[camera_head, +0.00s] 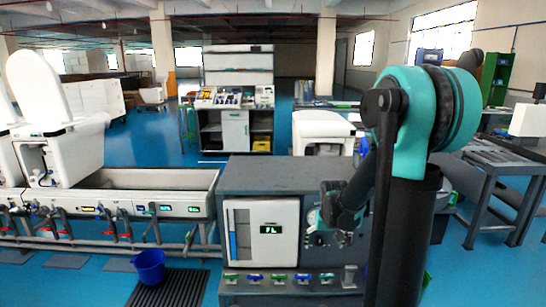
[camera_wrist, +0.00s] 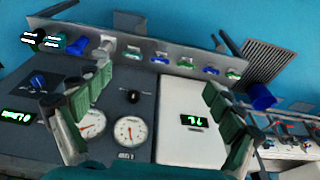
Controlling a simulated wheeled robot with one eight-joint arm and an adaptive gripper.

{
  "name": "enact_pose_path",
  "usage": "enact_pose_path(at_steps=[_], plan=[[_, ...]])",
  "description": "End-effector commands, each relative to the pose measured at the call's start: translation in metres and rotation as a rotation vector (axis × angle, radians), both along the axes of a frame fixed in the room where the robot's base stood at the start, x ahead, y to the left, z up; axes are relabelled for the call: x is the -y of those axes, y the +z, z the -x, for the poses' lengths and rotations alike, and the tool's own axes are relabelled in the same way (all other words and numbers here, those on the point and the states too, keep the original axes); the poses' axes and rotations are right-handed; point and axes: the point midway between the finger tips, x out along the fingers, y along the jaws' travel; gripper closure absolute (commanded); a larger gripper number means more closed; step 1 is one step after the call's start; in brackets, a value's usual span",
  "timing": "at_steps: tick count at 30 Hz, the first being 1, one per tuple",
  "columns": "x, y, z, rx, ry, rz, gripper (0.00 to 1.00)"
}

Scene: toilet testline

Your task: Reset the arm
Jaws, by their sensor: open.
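My arm, teal and black, stands at the right of the head view and reaches down to the grey test cabinet (camera_head: 262,178). My gripper (camera_head: 318,222) is in front of the cabinet's right part, partly hidden by my own arm. In the wrist view my gripper (camera_wrist: 160,82) has its two green-padded fingers wide apart, open, with nothing between them. Behind the fingers the wrist view shows a black knob (camera_wrist: 131,97), two round gauges (camera_wrist: 129,131) and the white panel (camera_wrist: 190,95) with a lit green display (camera_wrist: 193,120).
A ledge with several coloured switches (camera_head: 278,278) runs along the cabinet's front. A blue bucket (camera_head: 149,265) stands by a dark floor grate (camera_head: 172,288). A trough (camera_head: 150,180) with pipes and red-handled valves joins the cabinet at left.

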Motion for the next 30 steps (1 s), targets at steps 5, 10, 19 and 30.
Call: enact_pose_path(at_steps=[5,10,19,30], plan=[[0.004,0.014,0.058,0.039,0.001,0.0,0.07],[0.007,0.016,0.11,0.076,0.001,0.002,0.07],[0.01,0.003,0.18,0.131,0.002,0.005,0.07],[0.01,-0.001,0.195,0.143,0.003,0.006,0.07]])
